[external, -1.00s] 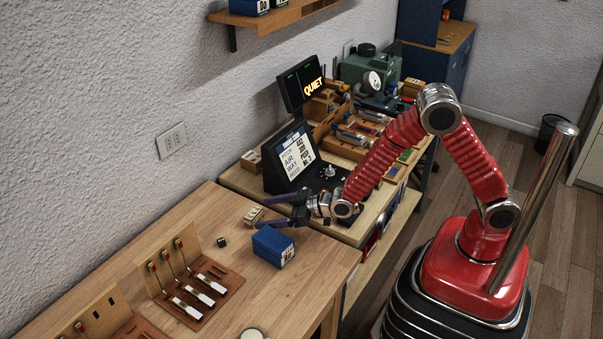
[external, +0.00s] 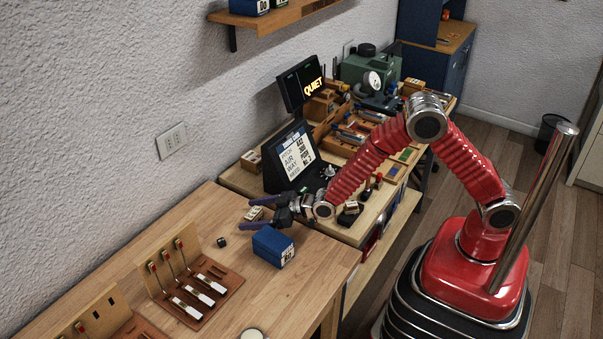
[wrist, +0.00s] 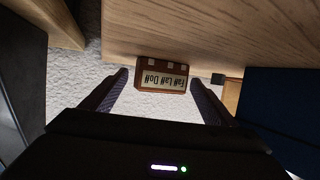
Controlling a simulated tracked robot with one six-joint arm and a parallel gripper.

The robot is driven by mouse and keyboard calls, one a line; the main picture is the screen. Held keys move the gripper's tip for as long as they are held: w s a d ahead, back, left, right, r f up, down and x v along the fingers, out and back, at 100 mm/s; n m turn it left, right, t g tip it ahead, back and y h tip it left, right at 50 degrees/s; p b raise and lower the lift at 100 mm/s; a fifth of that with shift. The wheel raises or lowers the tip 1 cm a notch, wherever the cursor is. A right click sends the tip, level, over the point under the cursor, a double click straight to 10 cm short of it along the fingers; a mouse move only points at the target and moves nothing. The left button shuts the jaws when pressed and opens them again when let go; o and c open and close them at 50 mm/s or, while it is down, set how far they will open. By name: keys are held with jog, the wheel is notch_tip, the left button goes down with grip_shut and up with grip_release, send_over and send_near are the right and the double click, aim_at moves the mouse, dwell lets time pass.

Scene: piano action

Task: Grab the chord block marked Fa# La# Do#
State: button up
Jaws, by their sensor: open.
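The small wooden chord block (external: 253,213) lies near the back right of the wooden bench. In the wrist view the block (wrist: 162,75) shows upside down, its pale label reading Fa# La# Do#. My gripper (external: 258,212) is open and low over the bench, its fingers pointing left at the block. In the wrist view my gripper (wrist: 160,80) has one finger on each side of the block, with a gap on both sides. I cannot tell how far the block sits between the fingertips.
A blue box (external: 273,246) stands close in front of my gripper; it also fills the right of the wrist view (wrist: 285,110). A small black cube (external: 222,242) lies to the left. The black display stand (external: 292,160) rises behind my gripper.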

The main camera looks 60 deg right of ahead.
aim_at(253, 213)
dwell(0.5)
jog(key=c, duration=1.1)
notch_tip(253, 213, up, 10)
dwell(0.4)
dwell(0.4)
